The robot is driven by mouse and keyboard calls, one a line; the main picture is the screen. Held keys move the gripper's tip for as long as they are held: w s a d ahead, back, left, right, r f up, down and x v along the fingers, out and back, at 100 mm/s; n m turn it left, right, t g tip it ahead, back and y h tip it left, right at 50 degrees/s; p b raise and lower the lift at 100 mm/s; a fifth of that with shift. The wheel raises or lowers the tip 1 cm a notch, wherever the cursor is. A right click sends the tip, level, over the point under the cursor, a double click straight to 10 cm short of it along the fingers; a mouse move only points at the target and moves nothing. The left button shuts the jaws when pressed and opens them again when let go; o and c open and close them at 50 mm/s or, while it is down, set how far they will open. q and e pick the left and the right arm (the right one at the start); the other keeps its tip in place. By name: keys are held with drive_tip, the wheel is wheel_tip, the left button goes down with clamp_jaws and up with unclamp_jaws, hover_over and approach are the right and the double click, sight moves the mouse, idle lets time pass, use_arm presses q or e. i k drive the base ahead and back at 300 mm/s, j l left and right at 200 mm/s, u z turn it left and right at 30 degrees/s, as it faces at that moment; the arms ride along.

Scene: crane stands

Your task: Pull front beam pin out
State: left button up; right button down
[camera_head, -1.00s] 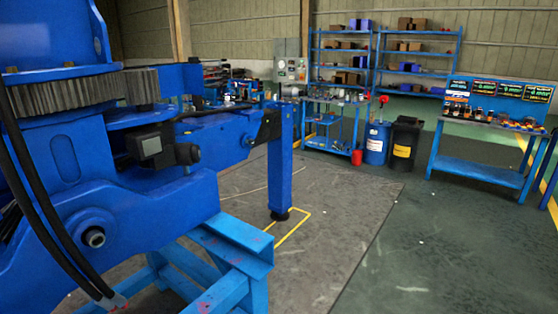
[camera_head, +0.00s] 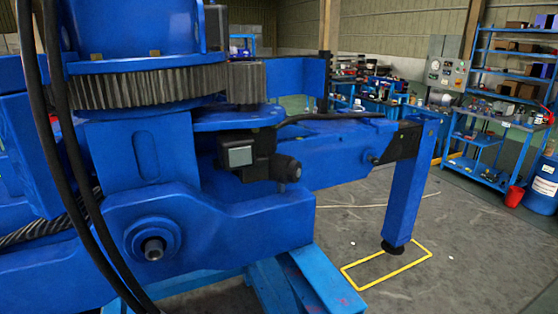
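The blue crane (camera_head: 215,230) fills the left and middle of the head view. A blue beam (camera_head: 335,165) reaches right from it to an upright blue stabilizer leg (camera_head: 405,195). A small dark pin-like part (camera_head: 372,158) sticks out of the beam's side near the black plate by the leg. A round boss with a metal end (camera_head: 153,248) shows on the crane's lower body. I cannot tell for certain which of these is the front beam pin. Neither of my grippers is in view.
A light-blue stand (camera_head: 305,285) supports the crane. A yellow floor outline (camera_head: 390,268) surrounds the leg's foot. Grey floor lies open to the right. A blue barrel (camera_head: 544,187), a red bucket (camera_head: 514,196) and shelves (camera_head: 515,55) stand at the right.

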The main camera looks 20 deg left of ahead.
sight(374, 160)
drive_tip(key=u, duration=1.3)
drive_tip(key=z, duration=1.35)
drive_tip(key=i+l, duration=0.1)
drive_tip(key=l, duration=0.3)
drive_tip(key=i+l, duration=0.1)
drive_tip(key=l, duration=0.25)
drive_tip(key=i+l, duration=0.1)
drive_tip(key=l, duration=0.3)
drive_tip(key=i+l+z, duration=0.1)
drive_tip(key=i+l, duration=0.6)
drive_tip(key=i, duration=0.1)
